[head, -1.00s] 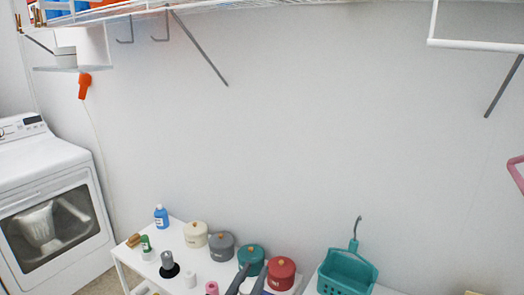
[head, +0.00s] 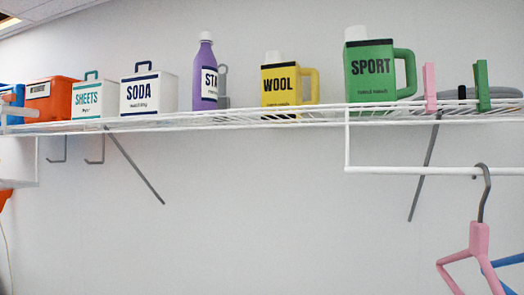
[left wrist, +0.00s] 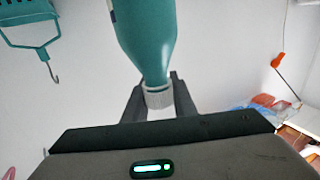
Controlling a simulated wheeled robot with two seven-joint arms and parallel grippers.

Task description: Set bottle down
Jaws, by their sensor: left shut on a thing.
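In the left wrist view, a teal bottle (left wrist: 148,45) with a pale ribbed cap (left wrist: 159,97) is between the fingers of my left gripper (left wrist: 158,88). The left gripper is shut on the bottle at its cap end. The bottle's far end runs out of the top of the picture, so what lies beyond it is hidden. The bottle and both grippers are absent from the head view. My right gripper is in neither view.
A white wire shelf (head: 270,119) holds several containers, including a purple bottle (head: 205,75), a yellow jug (head: 282,85) and a green jug (head: 371,72). A pink hanger (head: 478,240) hangs at the right. A teal basket (left wrist: 32,12) shows in the left wrist view.

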